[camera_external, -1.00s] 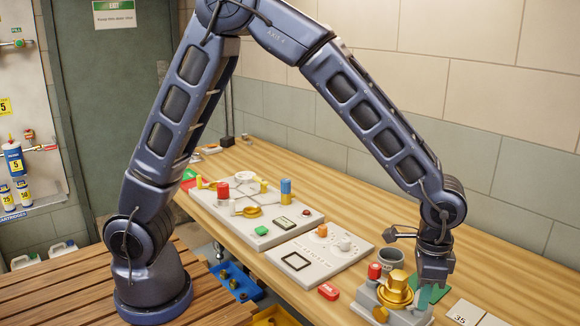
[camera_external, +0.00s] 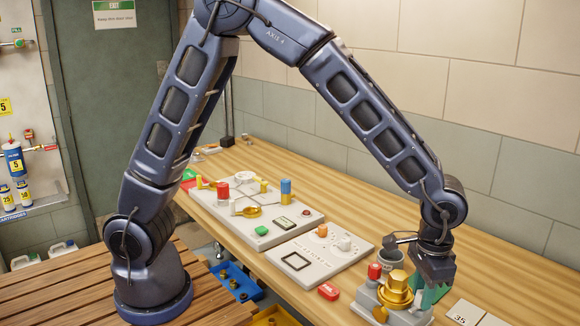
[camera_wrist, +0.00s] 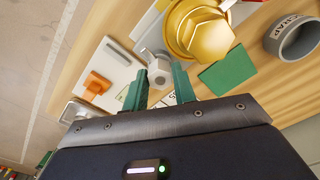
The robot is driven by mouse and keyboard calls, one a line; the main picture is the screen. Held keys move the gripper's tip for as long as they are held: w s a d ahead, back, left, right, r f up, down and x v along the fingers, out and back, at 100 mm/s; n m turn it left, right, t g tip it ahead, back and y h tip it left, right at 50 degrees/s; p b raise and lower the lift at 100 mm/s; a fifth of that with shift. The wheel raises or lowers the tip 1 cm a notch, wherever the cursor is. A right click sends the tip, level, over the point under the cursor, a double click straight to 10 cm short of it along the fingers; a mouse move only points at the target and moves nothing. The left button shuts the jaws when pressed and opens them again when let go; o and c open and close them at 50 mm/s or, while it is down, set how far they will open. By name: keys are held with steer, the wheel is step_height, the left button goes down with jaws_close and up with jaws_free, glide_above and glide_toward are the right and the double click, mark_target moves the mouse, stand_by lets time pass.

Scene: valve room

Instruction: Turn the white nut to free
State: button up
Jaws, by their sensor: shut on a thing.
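The white nut (camera_wrist: 159,74) shows in the wrist view between the two green fingers of my gripper (camera_wrist: 160,80), near their tips. My gripper is shut on it. In the outside view my gripper (camera_external: 431,295) points down at the right side of the grey valve block (camera_external: 368,298), and the nut is hidden there. A large gold hex cap (camera_external: 396,290) stands on the block just left of my gripper; it also shows beyond the fingers in the wrist view (camera_wrist: 205,35).
A red knob (camera_external: 374,271) and a grey cup (camera_external: 390,257) stand close to the gold cap. Panels with knobs (camera_external: 322,252) fill the bench farther left. A numbered tile (camera_external: 465,312) lies at right.

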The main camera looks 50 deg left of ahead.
steer(key=o, duration=1)
step_height(320, 180, up, 11)
stand_by(0.5)
steer(key=a+r+n+t, duration=0.1)
steer(key=a+r, duration=0.3)
steer(key=a, duration=0.5)
steer(key=w+a+r+n, duration=0.1)
steer(key=a+r, duration=0.3)
steer(key=a, duration=0.5)
steer(key=a+r+n+t, duration=0.1)
steer(key=a+r, duration=0.3)
steer(key=a, duration=0.5)
steer(key=s+a+n+t, duration=0.1)
steer(key=s+a+n, duration=0.1)
steer(key=s+a, duration=0.5)
steer(key=s+a+n+t, duration=0.1)
steer(key=s+a, duration=0.7)
steer(key=a, duration=0.8)
steer(key=shift+s+a+n+t, duration=0.15)
steer(key=shift+s+n+t, duration=0.15)
steer(key=shift+n, duration=0.1)
